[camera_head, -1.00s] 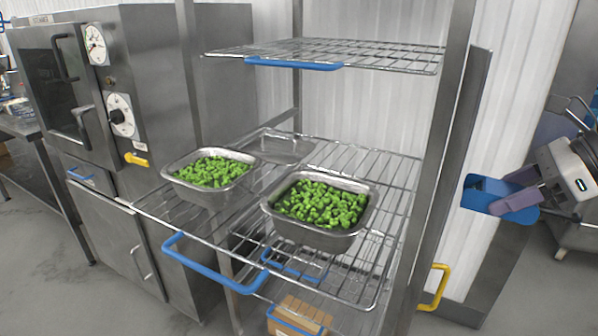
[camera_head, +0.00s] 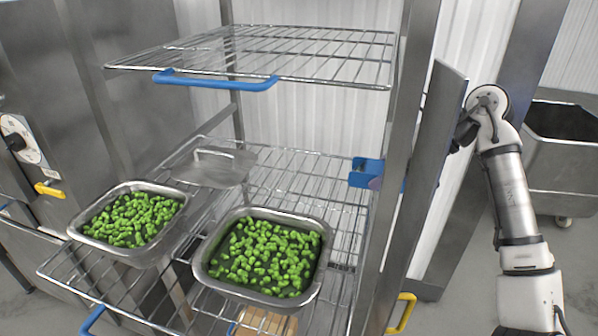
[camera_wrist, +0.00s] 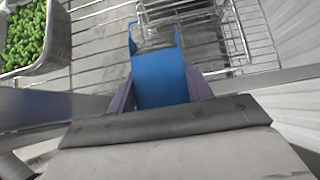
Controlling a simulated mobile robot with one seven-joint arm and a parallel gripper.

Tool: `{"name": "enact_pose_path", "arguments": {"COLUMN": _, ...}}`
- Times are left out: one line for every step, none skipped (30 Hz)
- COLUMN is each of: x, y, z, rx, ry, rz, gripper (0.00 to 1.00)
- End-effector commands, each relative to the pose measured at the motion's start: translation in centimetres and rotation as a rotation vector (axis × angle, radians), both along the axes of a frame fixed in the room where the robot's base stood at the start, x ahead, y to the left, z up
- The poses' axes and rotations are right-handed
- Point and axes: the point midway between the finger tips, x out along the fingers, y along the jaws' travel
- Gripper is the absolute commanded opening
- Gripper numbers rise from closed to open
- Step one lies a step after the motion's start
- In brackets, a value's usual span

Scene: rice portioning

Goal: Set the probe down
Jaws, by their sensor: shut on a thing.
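My gripper (camera_wrist: 160,78) is shut on a blue, block-like piece (camera_wrist: 160,65), which I take to be the probe. Its far end looks grey and blurred, and I cannot make out a tip. In the head view the blue piece (camera_head: 364,173) shows beside the rack's right front post, at the right side of the middle shelf. The post and side panel hide most of my gripper (camera_head: 377,183). The blue piece is over wire shelving in the wrist view; I cannot tell whether it touches the shelf.
The shelf's back right is clear. An upper shelf (camera_head: 280,45) hangs above. A right post (camera_head: 400,150) stands close to my arm.

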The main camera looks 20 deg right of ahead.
Motion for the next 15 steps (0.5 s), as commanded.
{"name": "enact_pose_path", "arguments": {"x": 0.8, "y": 1.3, "z": 0.5, "rx": 0.000, "ry": -0.002, "rz": 0.006, "gripper": 0.22}}
{"name": "enact_pose_path", "arguments": {"x": 1.3, "y": 2.0, "z": 0.5, "rx": 0.000, "ry": -0.001, "rz": 0.006, "gripper": 0.22}}
{"name": "enact_pose_path", "arguments": {"x": 1.9, "y": 2.9, "z": 0.5, "rx": 0.000, "ry": -0.001, "rz": 0.005, "gripper": 0.22}}
{"name": "enact_pose_path", "arguments": {"x": 2.3, "y": 3.6, "z": 0.5, "rx": 0.000, "ry": -0.001, "rz": 0.005, "gripper": 0.22}}
{"name": "enact_pose_path", "arguments": {"x": 2.8, "y": 4.3, "z": 0.5, "rx": 0.001, "ry": -0.001, "rz": 0.006, "gripper": 0.22}}
{"name": "enact_pose_path", "arguments": {"x": 3.4, "y": 5.2, "z": 0.5, "rx": 0.000, "ry": -0.001, "rz": 0.005, "gripper": 0.22}}
{"name": "enact_pose_path", "arguments": {"x": 3.8, "y": 5.8, "z": 0.5, "rx": 0.000, "ry": -0.001, "rz": 0.005, "gripper": 0.22}}
{"name": "enact_pose_path", "arguments": {"x": 4.3, "y": 6.5, "z": 0.5, "rx": 0.001, "ry": -0.002, "rz": 0.005, "gripper": 0.22}}
{"name": "enact_pose_path", "arguments": {"x": 4.8, "y": 7.3, "z": 0.5, "rx": 0.002, "ry": -0.001, "rz": 0.005, "gripper": 0.22}}
{"name": "enact_pose_path", "arguments": {"x": 5.2, "y": 7.9, "z": 0.5, "rx": 0.001, "ry": -0.001, "rz": 0.004, "gripper": 0.22}}
{"name": "enact_pose_path", "arguments": {"x": 5.5, "y": 8.3, "z": 0.5, "rx": 0.000, "ry": -0.001, "rz": 0.004, "gripper": 0.22}}
{"name": "enact_pose_path", "arguments": {"x": 6.0, "y": 9.0, "z": 0.5, "rx": 0.002, "ry": -0.001, "rz": 0.003, "gripper": 0.22}}
{"name": "enact_pose_path", "arguments": {"x": 6.2, "y": 9.4, "z": 0.4, "rx": 0.001, "ry": 0.000, "rz": 0.002, "gripper": 0.22}}
{"name": "enact_pose_path", "arguments": {"x": 6.5, "y": 9.6, "z": 0.4, "rx": 0.001, "ry": -0.001, "rz": 0.001, "gripper": 0.22}}
{"name": "enact_pose_path", "arguments": {"x": 6.7, "y": 10.0, "z": 0.3, "rx": 0.001, "ry": -0.002, "rz": 0.001, "gripper": 0.22}}
